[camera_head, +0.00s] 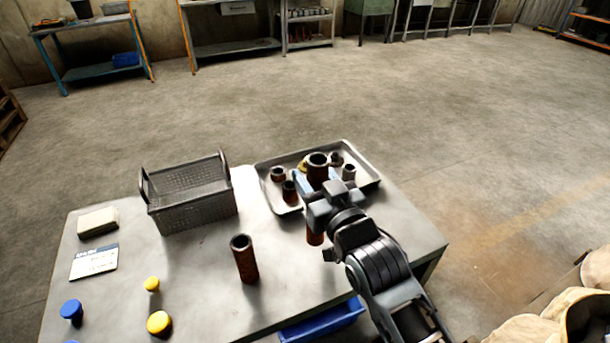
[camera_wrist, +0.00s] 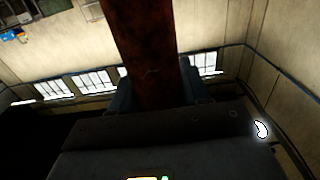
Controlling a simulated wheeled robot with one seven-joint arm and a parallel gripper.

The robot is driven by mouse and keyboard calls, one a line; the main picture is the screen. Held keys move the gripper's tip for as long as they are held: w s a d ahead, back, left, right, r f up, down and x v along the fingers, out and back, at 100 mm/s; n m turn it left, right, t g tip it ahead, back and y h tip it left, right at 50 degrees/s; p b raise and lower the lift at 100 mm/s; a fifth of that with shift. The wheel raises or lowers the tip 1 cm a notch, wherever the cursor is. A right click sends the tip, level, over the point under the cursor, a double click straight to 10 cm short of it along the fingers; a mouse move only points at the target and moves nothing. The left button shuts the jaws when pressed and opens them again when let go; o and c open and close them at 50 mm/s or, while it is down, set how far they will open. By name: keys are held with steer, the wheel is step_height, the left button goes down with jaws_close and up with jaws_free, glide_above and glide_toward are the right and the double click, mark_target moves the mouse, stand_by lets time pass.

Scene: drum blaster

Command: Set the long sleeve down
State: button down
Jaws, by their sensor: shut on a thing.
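My gripper (camera_head: 318,186) is shut on a long rusty brown sleeve (camera_head: 317,172), held upright with its dark open end up. The sleeve's lower end shows beneath the gripper, by the near edge of the metal tray (camera_head: 362,159). I cannot tell whether its bottom touches the table (camera_head: 205,290). In the wrist view the sleeve (camera_wrist: 145,50) rises between the two fingers. Another rusty sleeve (camera_head: 245,261) stands upright on the table, left of my gripper and apart from it.
The tray holds several short rusty and grey rings. A grey wire basket (camera_head: 192,195) stands at the back of the table. A label card (camera_head: 94,262), a pale block (camera_head: 97,222), and blue (camera_head: 71,310) and yellow (camera_head: 158,323) caps lie left. A blue bin (camera_head: 322,322) sits below the front edge.

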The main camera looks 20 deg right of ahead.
steer(key=shift+f, duration=1.9)
steer(key=c, duration=0.5)
jaws_free()
steer(key=shift+f, duration=0.2)
steer(key=shift+s+r, duration=0.15)
steer(key=s+b, duration=0.1)
steer(key=s, duration=1)
steer(key=shift+s, duration=0.4)
